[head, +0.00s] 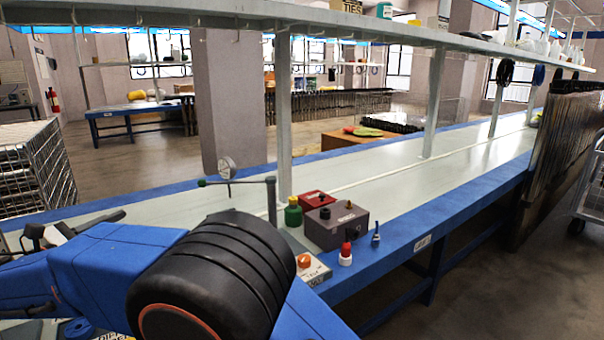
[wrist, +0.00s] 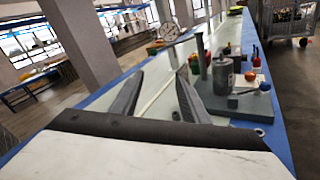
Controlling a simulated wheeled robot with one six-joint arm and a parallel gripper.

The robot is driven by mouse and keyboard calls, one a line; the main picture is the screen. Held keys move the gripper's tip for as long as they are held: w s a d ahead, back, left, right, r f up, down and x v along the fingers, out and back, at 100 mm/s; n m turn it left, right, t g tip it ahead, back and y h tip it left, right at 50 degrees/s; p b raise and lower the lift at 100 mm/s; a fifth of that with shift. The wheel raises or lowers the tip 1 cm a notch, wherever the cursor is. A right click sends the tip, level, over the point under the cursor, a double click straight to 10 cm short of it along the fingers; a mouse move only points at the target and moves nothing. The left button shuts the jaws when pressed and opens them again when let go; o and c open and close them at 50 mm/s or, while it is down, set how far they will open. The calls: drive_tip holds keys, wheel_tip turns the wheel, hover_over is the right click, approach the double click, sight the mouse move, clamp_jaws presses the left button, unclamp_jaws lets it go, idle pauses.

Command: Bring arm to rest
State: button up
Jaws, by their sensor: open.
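My gripper (wrist: 160,80) is open and empty in the wrist view, its two dark fingers spread apart. Nothing is between them but the view of the bench beyond. In the head view my blue arm, with a large black joint, crosses the lower left over the near end of the long blue-edged bench (head: 455,160). I cannot make out the fingers clearly there. The bench also shows in the wrist view (wrist: 140,72), running away from the gripper.
A dark grey box (head: 335,229), a red box (head: 313,201), a green bottle (head: 293,214), a red-and-white bottle (head: 345,256) and a dial gauge (head: 227,167) on a stand crowd the near bench. A shelf (head: 260,14) hangs above. A wire cage (head: 35,172) stands left.

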drive_tip(key=w+d+r+m+g, duration=0.1)
drive_tip(key=w+d+m+g, duration=0.15)
drive_tip(key=d, duration=0.55)
drive_tip(key=w+d+r+m+g+h, duration=0.1)
drive_tip(key=w+d, duration=0.3)
drive_tip(key=d, duration=0.4)
drive_tip(key=w+d+r+m+g, duration=0.1)
drive_tip(key=w+d, duration=0.2)
drive_tip(key=d, duration=0.4)
drive_tip(key=s+d+f+m+g, duration=0.15)
drive_tip(key=d+m+g, duration=0.4)
drive_tip(key=d, duration=1.95)
drive_tip(key=s+d+f+m+g+y, duration=0.15)
drive_tip(key=s+d+m, duration=0.25)
drive_tip(key=s+d, duration=0.4)
drive_tip(key=s+d+f+m+g+y, duration=0.1)
drive_tip(key=s+d+f+m+y, duration=0.3)
drive_tip(key=d, duration=0.6)
drive_tip(key=s+d+f+m+y, duration=0.1)
drive_tip(key=s+d+f+m, duration=0.2)
drive_tip(key=s, duration=0.6)
drive_tip(key=s+d+f+m+t+y, duration=0.1)
drive_tip(key=s+d+f+m, duration=0.2)
drive_tip(key=s, duration=0.6)
drive_tip(key=shift+s+f+m, duration=0.25)
drive_tip(key=shift+f+m, duration=0.8)
drive_tip(key=shift+m, duration=0.25)
